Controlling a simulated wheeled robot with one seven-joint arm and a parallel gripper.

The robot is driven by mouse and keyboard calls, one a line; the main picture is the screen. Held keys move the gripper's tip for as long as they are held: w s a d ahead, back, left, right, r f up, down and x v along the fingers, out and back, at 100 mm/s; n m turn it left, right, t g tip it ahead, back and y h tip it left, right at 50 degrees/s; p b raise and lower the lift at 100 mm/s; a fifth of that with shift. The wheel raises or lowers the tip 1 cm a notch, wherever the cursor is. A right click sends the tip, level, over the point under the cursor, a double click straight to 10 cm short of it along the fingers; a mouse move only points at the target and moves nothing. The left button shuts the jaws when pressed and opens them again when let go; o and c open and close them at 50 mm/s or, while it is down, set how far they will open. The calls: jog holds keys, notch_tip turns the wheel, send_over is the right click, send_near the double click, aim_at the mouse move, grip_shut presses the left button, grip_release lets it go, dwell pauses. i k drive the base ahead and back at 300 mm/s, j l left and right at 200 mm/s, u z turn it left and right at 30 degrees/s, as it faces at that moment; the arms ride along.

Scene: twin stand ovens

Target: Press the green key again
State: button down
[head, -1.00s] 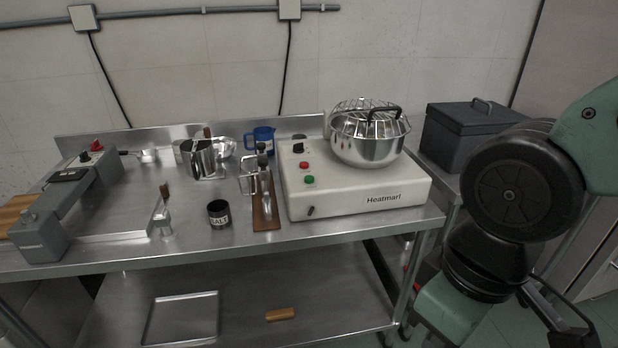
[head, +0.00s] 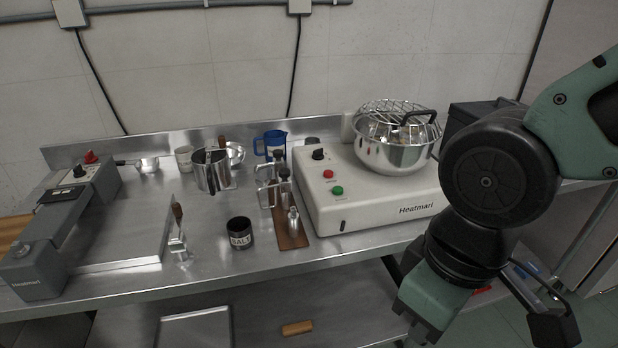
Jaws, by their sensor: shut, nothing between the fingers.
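My gripper cannot be made out in this view.
A steel bowl with a wire guard (head: 393,160) sits on the machine. A brown board (head: 292,238) with metal tools, a dark labelled cup (head: 240,234) and a blue jug (head: 275,146) stand to its left. A grey machine (head: 40,265) stands at the far left.

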aim_at(337, 191)
jog(key=i+j, duration=0.2)
jog(key=j, duration=0.15)
jog(key=i+j, duration=0.15)
jog(key=j, duration=0.2)
jog(key=i+j, duration=0.2)
jog(key=j, duration=0.15)
jog(key=i+j, duration=0.15)
jog(key=j, duration=0.2)
jog(key=i+j, duration=0.2)
jog(key=j, duration=0.15)
jog(key=z, duration=1.9)
